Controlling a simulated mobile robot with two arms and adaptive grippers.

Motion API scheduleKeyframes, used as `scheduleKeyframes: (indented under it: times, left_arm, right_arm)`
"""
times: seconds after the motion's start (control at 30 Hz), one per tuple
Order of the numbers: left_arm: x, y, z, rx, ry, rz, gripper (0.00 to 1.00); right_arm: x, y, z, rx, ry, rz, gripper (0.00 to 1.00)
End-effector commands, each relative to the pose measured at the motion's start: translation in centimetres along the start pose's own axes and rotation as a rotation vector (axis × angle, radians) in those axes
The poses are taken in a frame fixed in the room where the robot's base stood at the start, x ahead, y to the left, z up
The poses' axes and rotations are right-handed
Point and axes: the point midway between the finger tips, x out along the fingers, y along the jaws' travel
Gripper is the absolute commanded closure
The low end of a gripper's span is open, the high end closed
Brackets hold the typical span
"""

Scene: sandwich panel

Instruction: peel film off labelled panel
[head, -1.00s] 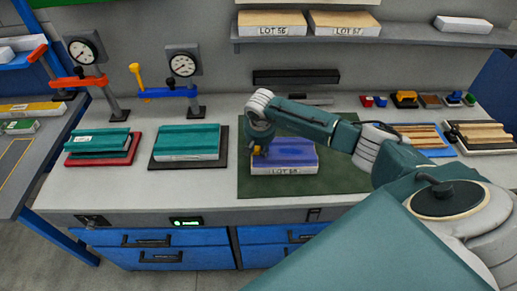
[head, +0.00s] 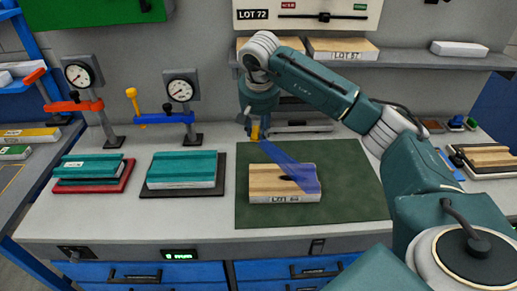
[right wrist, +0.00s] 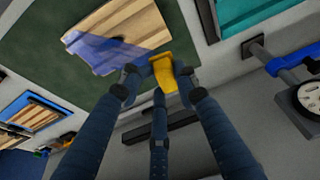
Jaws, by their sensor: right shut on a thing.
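The labelled panel (head: 268,184) is a light wood board with LOT lettering on its front edge, lying on the green mat (head: 355,205). Its left part is bare wood; blue see-through film (head: 285,163) still covers part of its right end. The film rises as a slanting strip to a yellow tab (head: 255,131). My right gripper (head: 254,122) is shut on this tab, above the mat's back edge. The right wrist view shows the fingers (right wrist: 158,70) at the tab (right wrist: 163,80), with the film (right wrist: 105,50) and panel (right wrist: 140,22) beyond. My left gripper is not in view.
Two teal-covered stacks (head: 182,168) (head: 88,168) stand left of the mat, with gauge presses (head: 180,90) behind them. A shelf (head: 400,59) with boards hangs above. A sign on the wall board reads LOT 72 (head: 252,14). The mat's right side is clear.

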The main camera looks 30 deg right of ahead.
Motion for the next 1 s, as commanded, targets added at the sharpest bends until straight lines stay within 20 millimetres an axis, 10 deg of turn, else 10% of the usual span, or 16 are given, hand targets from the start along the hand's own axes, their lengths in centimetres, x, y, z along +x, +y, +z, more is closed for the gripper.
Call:
scheduleKeyframes:
  times: [1.0]
  left_arm:
    - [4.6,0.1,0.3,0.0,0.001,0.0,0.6]
  right_arm:
    - [4.6,3.1,1.5,-0.001,0.0,0.0,1.0]
